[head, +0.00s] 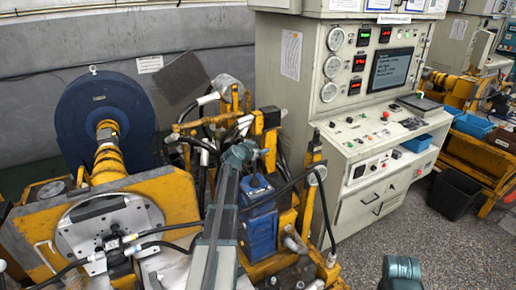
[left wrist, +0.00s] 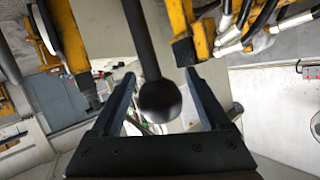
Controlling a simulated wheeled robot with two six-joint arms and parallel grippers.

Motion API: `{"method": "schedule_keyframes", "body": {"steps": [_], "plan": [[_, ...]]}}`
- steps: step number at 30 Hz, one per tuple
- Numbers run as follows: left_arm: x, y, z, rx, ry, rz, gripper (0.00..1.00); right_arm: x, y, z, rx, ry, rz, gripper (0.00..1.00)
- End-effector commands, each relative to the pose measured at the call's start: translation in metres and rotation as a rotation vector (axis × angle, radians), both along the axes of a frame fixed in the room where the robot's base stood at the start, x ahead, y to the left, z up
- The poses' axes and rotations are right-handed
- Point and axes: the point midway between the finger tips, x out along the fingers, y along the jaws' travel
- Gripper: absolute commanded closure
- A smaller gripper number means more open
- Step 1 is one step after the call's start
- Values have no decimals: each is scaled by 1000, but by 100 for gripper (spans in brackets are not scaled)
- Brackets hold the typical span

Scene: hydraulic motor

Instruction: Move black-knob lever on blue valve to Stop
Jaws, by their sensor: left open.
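The blue valve (head: 259,222) stands among yellow frames near the middle of the head view. My left arm reaches up beside it, and the wrist hides part of the area behind it. In the left wrist view, the black knob (left wrist: 160,100) is on the end of a dark lever rod (left wrist: 143,40). My left gripper (left wrist: 160,76) is open, with one finger on each side of the knob. The knob lies between the fingers, with visible gaps on both sides. In the head view I cannot make out the knob. My right gripper is not in view.
A control cabinet (head: 345,150) with gauges and a screen stands to the right. A large blue motor disc (head: 90,115) and yellow supports are at left. Hoses and yellow posts crowd the valve. Open floor (head: 440,235) lies at lower right.

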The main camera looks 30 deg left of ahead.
Motion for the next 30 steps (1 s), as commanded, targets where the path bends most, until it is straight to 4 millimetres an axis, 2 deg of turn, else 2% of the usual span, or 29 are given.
{"method": "schedule_keyframes", "body": {"steps": [5,15,21,30], "plan": [[-12,-3,6,0,0,1,21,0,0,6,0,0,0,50],[-79,-16,32,-1,0,1,21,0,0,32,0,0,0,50],[-110,-21,43,-1,0,1,21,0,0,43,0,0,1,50],[-127,-24,48,0,0,0,21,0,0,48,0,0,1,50]]}}
